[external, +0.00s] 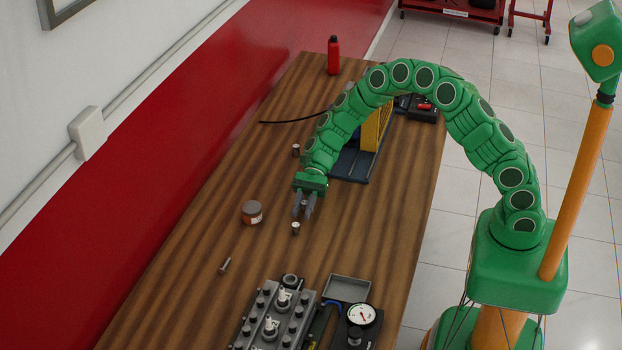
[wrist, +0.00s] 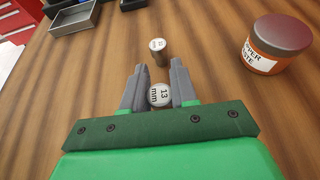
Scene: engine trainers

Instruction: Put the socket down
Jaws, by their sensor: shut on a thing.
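My gripper (external: 303,212) points down over the middle of the wooden bench. In the wrist view its two grey fingers (wrist: 160,76) are shut on a small silvery socket marked 13 mm (wrist: 159,95). The marked end of this socket faces the camera, and the fingers hide its sides. I cannot tell whether its lower end touches the bench. A second socket (wrist: 158,50) stands upright on the bench just beyond the fingertips. It also shows in the external view (external: 296,228).
An orange jar with a dark lid (external: 252,213) stands beside my gripper, and a bolt (external: 225,265) lies nearer. Another small socket-like cylinder (external: 296,150) stands behind. A grey tray (external: 347,288), gauge (external: 361,314) and engine block (external: 272,318) occupy the near end. Bare bench (external: 190,225) lies left.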

